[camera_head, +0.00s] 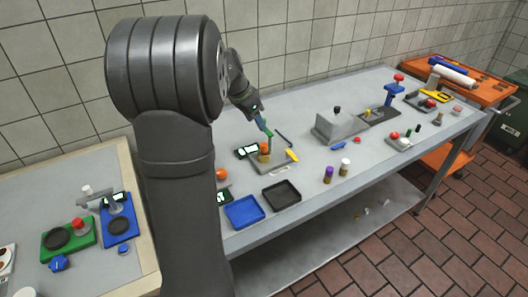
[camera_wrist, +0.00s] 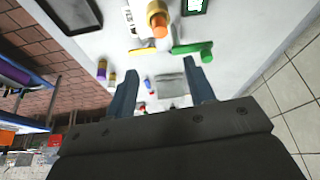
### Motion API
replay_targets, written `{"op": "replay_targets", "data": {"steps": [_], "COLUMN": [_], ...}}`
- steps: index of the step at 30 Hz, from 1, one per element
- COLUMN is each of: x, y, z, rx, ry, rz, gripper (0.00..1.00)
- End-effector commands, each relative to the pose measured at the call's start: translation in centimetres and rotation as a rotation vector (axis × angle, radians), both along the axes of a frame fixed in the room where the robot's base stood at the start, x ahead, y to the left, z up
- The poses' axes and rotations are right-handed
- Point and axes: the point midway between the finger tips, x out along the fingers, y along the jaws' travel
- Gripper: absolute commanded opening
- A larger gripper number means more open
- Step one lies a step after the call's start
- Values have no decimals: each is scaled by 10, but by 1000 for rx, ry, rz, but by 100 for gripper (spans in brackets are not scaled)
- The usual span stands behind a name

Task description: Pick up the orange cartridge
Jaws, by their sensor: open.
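The orange cartridge (camera_head: 264,149) stands upright on a small grey tray (camera_head: 286,161) in the head view; its lower part looks yellow-brown. In the wrist view the orange cartridge (camera_wrist: 159,24) shows near the top centre, beyond the fingertips. My gripper (camera_head: 263,125) is above the tray, close over the cartridge and apart from it as far as I can tell. In the wrist view my gripper (camera_wrist: 161,85) has its two fingers spread with nothing between them.
A green piece (camera_wrist: 192,48) is near the cartridge in the wrist view. A yellow piece (camera_head: 291,155) lies at the tray's right. Blue (camera_head: 244,211) and black (camera_head: 281,194) trays are in front. Purple (camera_head: 328,174) and white (camera_head: 345,166) bottles stand right. A grey block (camera_head: 338,127) is behind.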

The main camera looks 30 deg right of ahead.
Motion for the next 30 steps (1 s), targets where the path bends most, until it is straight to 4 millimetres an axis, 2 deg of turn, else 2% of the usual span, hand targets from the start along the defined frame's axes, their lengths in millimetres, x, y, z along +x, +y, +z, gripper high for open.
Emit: {"op": "replay_targets", "data": {"steps": [3, 9, 19, 27, 30], "x": [1, 3, 5, 7, 8], "y": [-10, -24, -30, -38, -40], "z": [-27, -60, -81, -119, -124], "rx": [2, 2, 2, 2, 2], "ry": [6, 4, 3, 4, 1], "rz": [0, 1, 1, 2, 3], "gripper": [49, 49, 49, 49, 49]}}
